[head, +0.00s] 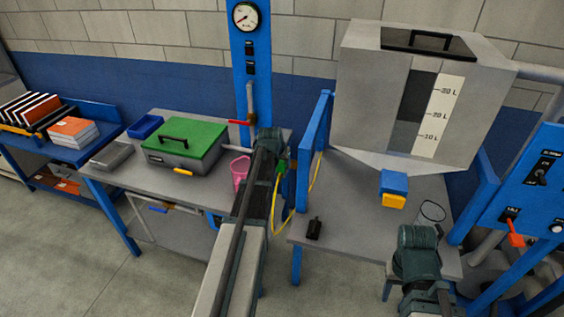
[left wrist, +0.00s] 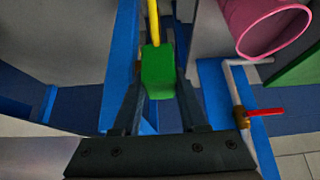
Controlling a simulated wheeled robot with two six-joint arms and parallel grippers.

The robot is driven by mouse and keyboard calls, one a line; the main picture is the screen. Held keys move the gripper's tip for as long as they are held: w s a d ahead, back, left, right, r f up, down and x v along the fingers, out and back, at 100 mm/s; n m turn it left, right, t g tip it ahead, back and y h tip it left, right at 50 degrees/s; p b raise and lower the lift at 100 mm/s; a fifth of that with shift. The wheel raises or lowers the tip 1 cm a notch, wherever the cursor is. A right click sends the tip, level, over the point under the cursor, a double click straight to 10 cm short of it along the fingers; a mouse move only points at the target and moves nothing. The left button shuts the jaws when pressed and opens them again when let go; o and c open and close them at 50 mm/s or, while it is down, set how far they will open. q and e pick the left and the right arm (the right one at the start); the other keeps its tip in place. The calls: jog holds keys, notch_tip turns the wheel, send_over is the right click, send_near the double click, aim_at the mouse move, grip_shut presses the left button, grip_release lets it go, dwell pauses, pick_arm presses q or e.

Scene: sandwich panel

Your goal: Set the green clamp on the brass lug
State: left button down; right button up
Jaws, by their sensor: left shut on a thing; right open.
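The green clamp (left wrist: 158,72) is held between the two fingers of my left gripper (left wrist: 160,90) in the left wrist view. A yellow cable (left wrist: 153,22) runs from its far end. In the head view, the clamp (head: 282,167) shows as a small green patch beside the end of my left arm, and the yellow cable (head: 317,180) loops below it. A small brownish patch (left wrist: 138,67) shows at the clamp's left side; I cannot tell whether it is the brass lug. In the head view my right arm is at lower right; its gripper fingers do not show.
A pink cup (head: 240,170) and a green-lidded box (head: 185,143) stand on the left bench. A blue post (head: 250,80) with a gauge rises behind, with a red-handled valve (left wrist: 262,113) near it. A large grey tank (head: 370,100) overhangs the right bench (head: 350,220).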

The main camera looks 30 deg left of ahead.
pick_arm(q)
jog(key=shift+c, duration=1.8)
grip_release()
jog(key=shift+r, duration=0.15)
jog(key=p+v, duration=1.1)
jog(key=v, duration=0.2)
jog(key=shift+s+r+p, duration=0.2)
jog(key=shift+r+p, duration=0.05)
jog(key=shift+p, duration=0.1)
jog(key=shift+d, duration=0.15)
jog(key=s+d+f+m+g+b, duration=0.1)
jog(key=s+d+f+b, duration=0.15)
jog(key=d, duration=0.45)
jog(key=s+d+f+m+g+h+b, duration=0.1)
jog(key=s+d+f+b, duration=0.1)
jog(key=d+f, duration=0.35)
jog(key=s+d+f+m+g+b, duration=0.1)
jog(key=s+d+b, duration=0.1)
jog(key=d, duration=0.6)
jog(key=s+d+f+m+g+b, duration=0.1)
jog(key=s+d+f+g+b, duration=0.1)
jog(key=s+d, duration=0.5)
jog(key=s+d+f+m+g+y+b, duration=0.1)
jog(key=s+d+f+m+b, duration=0.1)
jog(key=s+d, duration=0.4)
notch_tip(320, 180, down, 3)
jog(key=shift+s+d+r+m+g+b, duration=0.3)
jog(key=shift+s+d+g+b, duration=0.1)
jog(key=shift+d+b, duration=0.5)
